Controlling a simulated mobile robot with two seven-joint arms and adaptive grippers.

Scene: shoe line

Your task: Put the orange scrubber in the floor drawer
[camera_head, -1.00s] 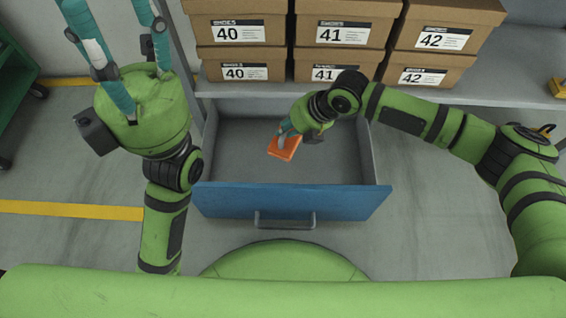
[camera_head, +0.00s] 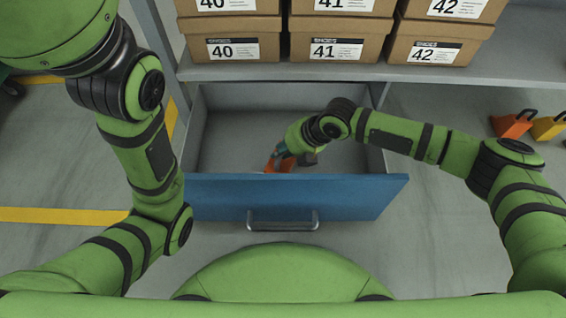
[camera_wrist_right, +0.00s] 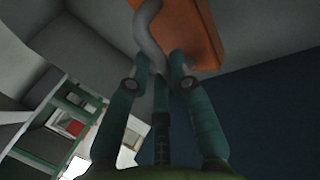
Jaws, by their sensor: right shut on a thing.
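The floor drawer (camera_head: 345,197) is pulled open below the shelf, with a blue front and grey inside. My right gripper (camera_head: 281,151) reaches down into it, just behind the blue front. It is shut on the grey curved handle of the orange scrubber (camera_head: 279,164). The front panel hides the scrubber's lower part in the head view. In the right wrist view the scrubber (camera_wrist_right: 197,30) lies beyond the fingers (camera_wrist_right: 160,68), close to the drawer's walls. I cannot tell whether it touches the drawer floor. My left arm is at the left; its gripper is out of frame.
Shoe boxes (camera_head: 340,48) marked 40, 41 and 42 stand on the grey shelf (camera_head: 330,72) above the drawer. An orange block (camera_head: 511,126) and a yellow block (camera_head: 548,129) with dark handles sit on the floor at right. The drawer's rear floor looks clear.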

